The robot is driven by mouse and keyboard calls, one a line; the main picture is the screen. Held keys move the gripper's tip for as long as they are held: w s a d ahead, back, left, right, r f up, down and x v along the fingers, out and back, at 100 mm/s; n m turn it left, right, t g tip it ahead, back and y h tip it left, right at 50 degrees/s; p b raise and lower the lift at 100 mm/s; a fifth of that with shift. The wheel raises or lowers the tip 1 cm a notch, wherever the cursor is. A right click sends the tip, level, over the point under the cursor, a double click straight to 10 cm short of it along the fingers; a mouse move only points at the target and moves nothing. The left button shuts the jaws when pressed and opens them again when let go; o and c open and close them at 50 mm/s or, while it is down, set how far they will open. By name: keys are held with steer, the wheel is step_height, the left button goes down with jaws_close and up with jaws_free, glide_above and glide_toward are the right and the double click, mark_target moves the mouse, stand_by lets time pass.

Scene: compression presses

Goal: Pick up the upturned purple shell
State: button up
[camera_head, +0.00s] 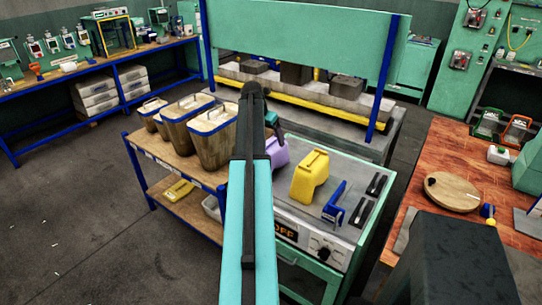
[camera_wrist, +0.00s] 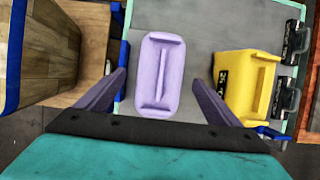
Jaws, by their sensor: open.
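The purple shell (camera_wrist: 160,75) lies on the grey top of a bench in the wrist view, with a raised rim and a ridge down its middle. In the head view the purple shell (camera_head: 277,152) shows only in part, with my arm covering its left side. My gripper (camera_wrist: 158,80) is open, its two purple-looking fingers spread to the left and right of the shell's near part as seen from the wrist. Nothing is held. Whether the fingers are down at the shell's height or above it I cannot tell.
A yellow jug-like shell (camera_head: 310,177) stands close to the right of the purple one. A blue handled tool (camera_head: 335,203) and dark handles (camera_head: 363,209) lie further right. A green press frame (camera_head: 300,47) rises behind.

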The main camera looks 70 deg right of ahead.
mark_target(271, 142)
steer(key=shift+p+x, duration=0.9)
steer(key=shift+x, duration=1.25)
steer(key=shift+s+f, duration=0.1)
steer(key=shift+s, duration=0.05)
steer(key=shift+f, duration=0.25)
steer(key=c, duration=1.6)
steer(key=shift+r, duration=0.1)
steer(key=shift+r+b, duration=1.45)
steer(key=shift+r, duration=3.7)
